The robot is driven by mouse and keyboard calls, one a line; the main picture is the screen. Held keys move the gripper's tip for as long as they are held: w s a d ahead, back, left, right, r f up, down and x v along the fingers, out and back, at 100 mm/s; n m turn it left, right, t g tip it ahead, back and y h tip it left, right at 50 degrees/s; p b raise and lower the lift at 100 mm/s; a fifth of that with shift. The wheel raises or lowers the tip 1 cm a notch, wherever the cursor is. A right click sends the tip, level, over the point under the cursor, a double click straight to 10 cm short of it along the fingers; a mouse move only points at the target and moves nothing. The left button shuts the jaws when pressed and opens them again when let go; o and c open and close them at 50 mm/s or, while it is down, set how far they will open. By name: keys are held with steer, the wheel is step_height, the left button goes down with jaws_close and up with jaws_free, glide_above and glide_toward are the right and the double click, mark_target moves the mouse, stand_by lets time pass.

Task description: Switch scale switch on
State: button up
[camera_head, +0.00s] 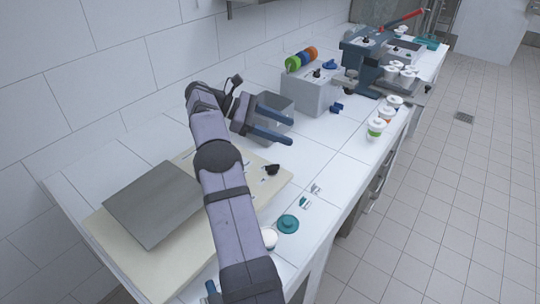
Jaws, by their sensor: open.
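The scale appears to be the cream-coloured base (129,243) with a flat grey plate (155,203) on the near left of the counter. A small black knob (271,169) sits near the base's right end and looks like the scale switch; its on or off position is too small to tell. My gripper (290,131) is open and empty, with two blue fingers pointing right, above and beyond the knob and apart from it. My arm crosses in front of the scale and hides part of its base and plate.
A grey bin (284,103) is just behind my gripper. A grey box (315,94) with coloured rolls stands farther back, beside a blue machine (372,62). Several white cups line the right counter edge. A teal disc (288,224) and white lid (269,238) lie near the front edge.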

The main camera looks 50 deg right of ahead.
steer(key=s+d+r+m+y+p, duration=0.1)
steer(key=s+d+r+m+p, duration=0.1)
steer(key=s+r, duration=0.55)
steer(key=s+a+r+m+t+y+p, duration=0.1)
steer(key=s+y+p, duration=0.1)
steer(key=s, duration=0.3)
steer(key=s+a+r+t+y+p, duration=0.1)
steer(key=s+r+y, duration=0.1)
steer(key=s, duration=0.3)
steer(key=w+a+f+m+t+y, duration=0.1)
steer(key=w+a+f+m+t, duration=0.3)
steer(key=f, duration=0.4)
steer(key=w+a+f+m+t+y, duration=0.1)
steer(key=w+a+f+t, duration=0.4)
steer(key=f, duration=0.4)
steer(key=w+d+m+t+h, duration=0.2)
steer(key=w+d+m, duration=0.3)
steer(key=w, duration=0.3)
steer(key=shift+w+r+m+t+h+p, duration=0.2)
steer(key=shift+r+m+t+h+p, duration=0.15)
steer(key=shift+m, duration=0.55)
steer(key=shift+f, duration=0.1)
